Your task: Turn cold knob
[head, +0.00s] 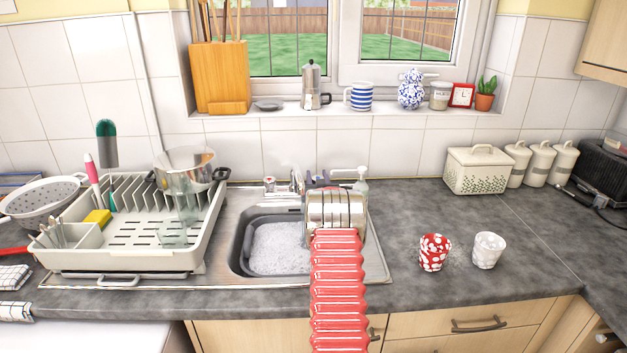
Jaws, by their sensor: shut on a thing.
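The chrome tap (296,184) stands at the back rim of the sink. A knob with a red mark (270,184) is on its left. My red ribbed arm reaches over the sink, and my gripper (319,181) is at the right side of the tap, where the cold knob is. The dark fingers are shut on that knob, which is mostly hidden behind them and my metal wrist. How far the knob is turned cannot be seen.
The sink basin (238,257) holds foamy water. A soap dispenser (361,182) stands close to the right of my gripper. A drying rack (150,262) with a pot (186,172) is on the left. Red-spotted (434,253) and white (487,250) cups stand on the right counter.

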